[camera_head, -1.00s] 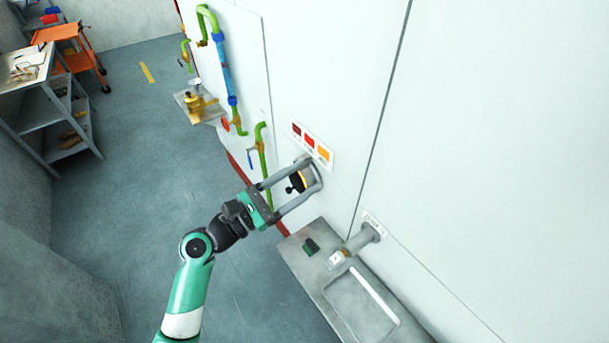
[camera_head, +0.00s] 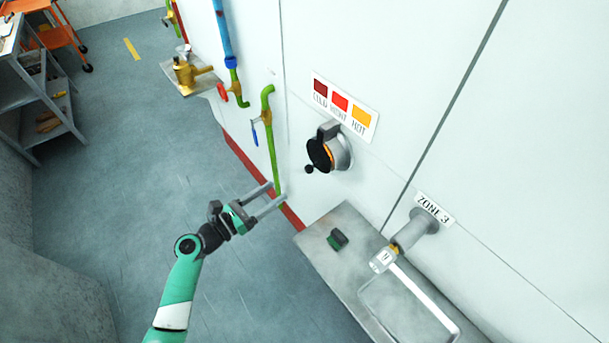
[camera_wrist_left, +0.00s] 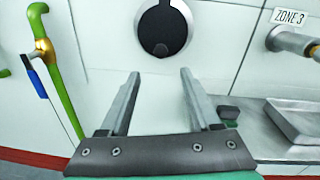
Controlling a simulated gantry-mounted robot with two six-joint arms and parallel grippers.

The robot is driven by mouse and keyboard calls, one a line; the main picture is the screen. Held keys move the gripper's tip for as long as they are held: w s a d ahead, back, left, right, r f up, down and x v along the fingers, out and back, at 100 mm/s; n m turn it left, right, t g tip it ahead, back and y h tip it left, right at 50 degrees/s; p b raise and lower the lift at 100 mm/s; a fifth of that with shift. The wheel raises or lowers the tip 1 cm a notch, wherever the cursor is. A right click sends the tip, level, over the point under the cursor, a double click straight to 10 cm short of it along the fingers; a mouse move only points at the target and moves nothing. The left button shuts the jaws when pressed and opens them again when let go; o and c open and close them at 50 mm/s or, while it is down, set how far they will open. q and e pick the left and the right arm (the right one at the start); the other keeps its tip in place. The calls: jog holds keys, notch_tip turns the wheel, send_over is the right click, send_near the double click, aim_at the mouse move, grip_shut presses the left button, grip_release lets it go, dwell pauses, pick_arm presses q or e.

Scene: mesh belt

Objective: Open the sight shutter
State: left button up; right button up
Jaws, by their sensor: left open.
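The sight shutter is a black disc (camera_head: 319,154) with a small black knob (camera_head: 309,169). It sits at the front of a grey round wall housing (camera_head: 343,152), and a sliver of orange glow shows along its edge. In the left wrist view the black disc (camera_wrist_left: 162,28) covers most of the round opening, with its knob at the bottom. My left gripper (camera_head: 278,192) is open and empty, below and left of the shutter and apart from it. The left wrist view shows its two fingers (camera_wrist_left: 160,74) spread below the disc. My right gripper is not in view.
A colour label plate (camera_head: 344,105) is above the shutter. A green pipe with a blue-handled valve (camera_head: 267,120) runs down the wall left of it.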

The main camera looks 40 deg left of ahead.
aim_at(307, 170)
pick_arm(q)
jog(key=w+b, duration=0.1)
jog(key=w, duration=0.3)
jog(key=w+b, duration=0.1)
jog(key=w, duration=0.2)
jog(key=w+d+b, duration=0.1)
jog(key=w, duration=0.3)
jog(key=shift+w, duration=0.35)
grip_shut()
dwell(0.8)
